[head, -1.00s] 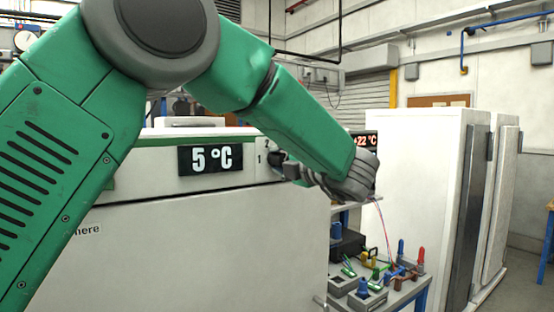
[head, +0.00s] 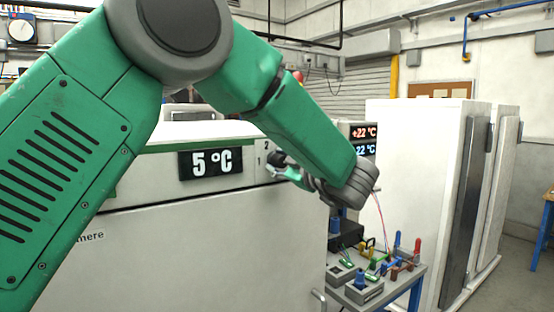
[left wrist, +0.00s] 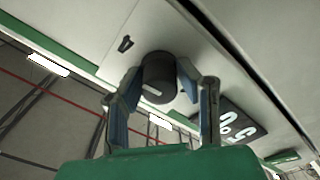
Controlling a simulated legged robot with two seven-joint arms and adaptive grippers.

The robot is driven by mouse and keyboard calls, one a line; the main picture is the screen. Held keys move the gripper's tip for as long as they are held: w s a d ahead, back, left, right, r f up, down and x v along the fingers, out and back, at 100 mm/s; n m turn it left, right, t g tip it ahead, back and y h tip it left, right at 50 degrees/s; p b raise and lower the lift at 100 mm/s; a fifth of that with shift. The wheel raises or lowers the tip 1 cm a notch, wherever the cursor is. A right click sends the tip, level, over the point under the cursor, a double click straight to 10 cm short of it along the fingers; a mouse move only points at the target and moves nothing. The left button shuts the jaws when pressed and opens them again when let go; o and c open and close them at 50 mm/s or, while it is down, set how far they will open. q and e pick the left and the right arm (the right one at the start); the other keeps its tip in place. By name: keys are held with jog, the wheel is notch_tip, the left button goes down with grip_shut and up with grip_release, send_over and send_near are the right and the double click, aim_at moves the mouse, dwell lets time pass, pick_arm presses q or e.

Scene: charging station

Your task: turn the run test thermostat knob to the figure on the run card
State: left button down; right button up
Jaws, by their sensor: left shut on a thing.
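The thermostat knob (left wrist: 157,68) is a dark round cylinder with a short white mark, on the pale upper panel of the white cabinet. My left gripper (left wrist: 160,86) has a finger on either side of it and is shut on it. My right gripper is not in view.
A two-line display (head: 364,141) reads +22 °C in red above a paler 22 °C, its edge cut by my arm. A bench (head: 415,279) with coloured terminals and leads stands right of the cabinet (head: 200,255). A tall white cabinet (head: 415,190) stands behind.

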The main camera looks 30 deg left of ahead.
pick_arm(q)
jog(key=shift+d+f+m, duration=0.15)
jog(key=shift+f+m, duration=0.35)
jog(key=shift+m, duration=0.1)
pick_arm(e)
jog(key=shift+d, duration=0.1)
pick_arm(q)
jog(key=c, duration=1.4)
grip_release()
jog(key=shift+o, duration=1.1)
jog(key=shift+w+r, duration=0.15)
jog(key=shift+r, duration=0.05)
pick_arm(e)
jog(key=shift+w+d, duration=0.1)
pick_arm(q)
jog(key=shift+d+r, duration=0.1)
jog(key=shift+d, duration=0.2)
jog(key=v, duration=1.1)
jog(key=shift+d, duration=0.4)
